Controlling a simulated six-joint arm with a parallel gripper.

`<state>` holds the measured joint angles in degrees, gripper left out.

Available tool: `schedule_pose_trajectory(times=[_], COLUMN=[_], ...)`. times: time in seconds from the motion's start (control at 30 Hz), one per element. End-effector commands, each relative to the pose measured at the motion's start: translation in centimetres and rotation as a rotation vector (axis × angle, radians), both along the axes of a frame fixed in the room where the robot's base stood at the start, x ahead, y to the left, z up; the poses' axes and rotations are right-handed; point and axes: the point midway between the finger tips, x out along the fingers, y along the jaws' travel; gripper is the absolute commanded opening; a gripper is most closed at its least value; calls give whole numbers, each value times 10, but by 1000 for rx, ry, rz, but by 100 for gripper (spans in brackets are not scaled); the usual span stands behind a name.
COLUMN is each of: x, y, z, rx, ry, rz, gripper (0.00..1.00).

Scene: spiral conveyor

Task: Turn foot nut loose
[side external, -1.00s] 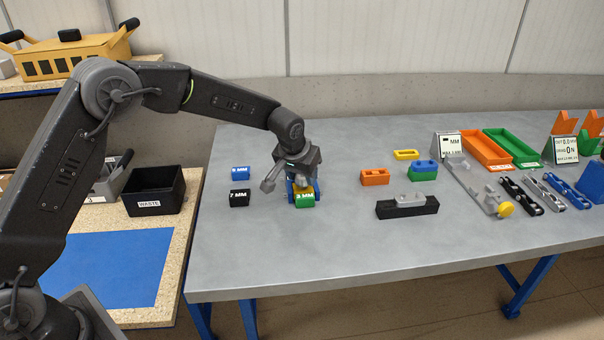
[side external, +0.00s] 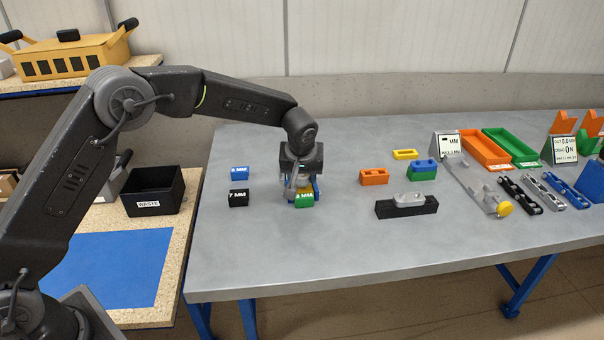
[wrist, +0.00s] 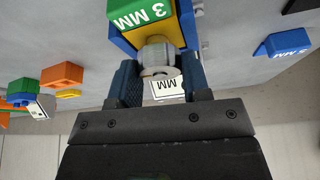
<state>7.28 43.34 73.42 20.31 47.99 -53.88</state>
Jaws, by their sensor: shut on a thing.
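The foot nut (wrist: 158,58) is a pale grey round piece at the end of a block coloured blue, yellow and green (wrist: 148,12) marked 3 MM. My gripper (wrist: 160,66) is shut on the nut, with one dark blue finger on each side of it in the wrist view. In the side external view my gripper (side external: 301,187) points down at the same block, whose green marked face (side external: 304,201) shows in front. The nut itself is hard to make out there, hidden by my gripper.
A black 7 MM block (side external: 238,198) and a blue block (side external: 240,173) stand to the left. An orange block (side external: 374,177) and a black bar with a grey part (side external: 407,207) are to the right. The table front is clear.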

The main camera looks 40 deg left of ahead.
Motion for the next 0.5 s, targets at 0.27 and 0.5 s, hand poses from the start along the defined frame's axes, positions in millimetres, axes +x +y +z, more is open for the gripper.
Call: schedule_pose_trajectory(times=[0.27,0.5], x=[0,0], y=[-1,0], z=[0,0], rx=[-1,-1], ry=[2,1], rz=[0,0], gripper=[47,69])
